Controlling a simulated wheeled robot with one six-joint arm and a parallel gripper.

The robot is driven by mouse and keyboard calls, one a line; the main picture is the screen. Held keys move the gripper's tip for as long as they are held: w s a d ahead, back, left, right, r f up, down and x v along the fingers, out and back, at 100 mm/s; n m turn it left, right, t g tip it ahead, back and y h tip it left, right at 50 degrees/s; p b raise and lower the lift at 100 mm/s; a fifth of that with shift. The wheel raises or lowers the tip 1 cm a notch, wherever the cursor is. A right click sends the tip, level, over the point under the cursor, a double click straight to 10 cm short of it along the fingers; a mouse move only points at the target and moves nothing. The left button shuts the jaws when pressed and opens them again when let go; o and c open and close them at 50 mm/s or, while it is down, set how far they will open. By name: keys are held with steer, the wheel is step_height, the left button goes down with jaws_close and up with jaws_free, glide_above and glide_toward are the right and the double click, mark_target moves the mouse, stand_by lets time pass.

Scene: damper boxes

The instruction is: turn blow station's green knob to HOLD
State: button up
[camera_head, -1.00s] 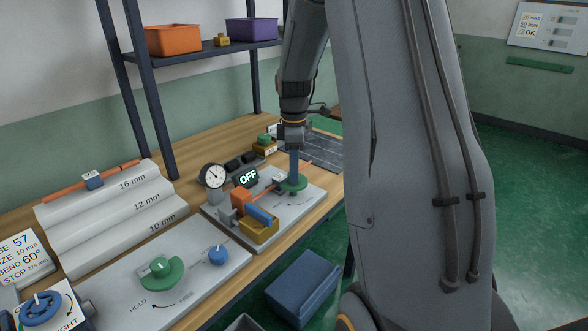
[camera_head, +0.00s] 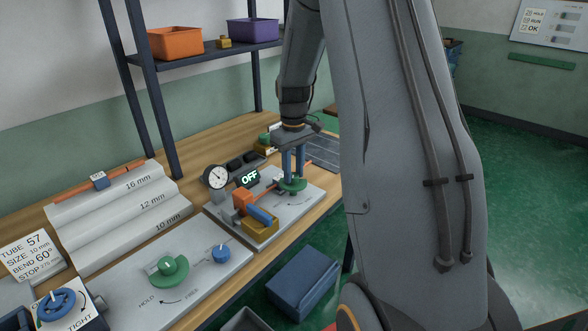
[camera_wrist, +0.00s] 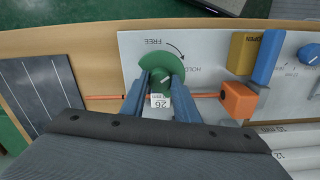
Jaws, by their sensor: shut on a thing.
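My gripper (camera_head: 293,183) points down at the green knob (camera_head: 291,186) on the middle grey plate (camera_head: 315,195), beside a display reading OFF. In the wrist view my gripper (camera_wrist: 161,82) has its two blue fingers on either side of the green knob (camera_wrist: 164,64) and is shut on it. The words FREE and HOLD and a curved arrow are printed beside the knob, upside down in that view. The fingers partly hide the knob, and I cannot tell which word it points to. An orange tube (camera_wrist: 105,97) with a white tag runs beside the knob.
An orange block (camera_head: 243,200), a yellow block, a blue lever and a gauge (camera_head: 215,177) stand close to the left of my gripper. A nearer plate (camera_head: 205,285) has another green knob (camera_head: 168,270) and a blue knob. A blue bin (camera_head: 303,283) is on the floor.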

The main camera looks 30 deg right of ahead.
mark_target(293, 175)
steer(key=m+p, duration=0.1)
steer(key=m, duration=0.6)
stand_by(0.7)
steer(key=o, duration=1.1)
steer(key=shift+r+b, duration=0.8)
steer(key=shift+r, duration=3.15)
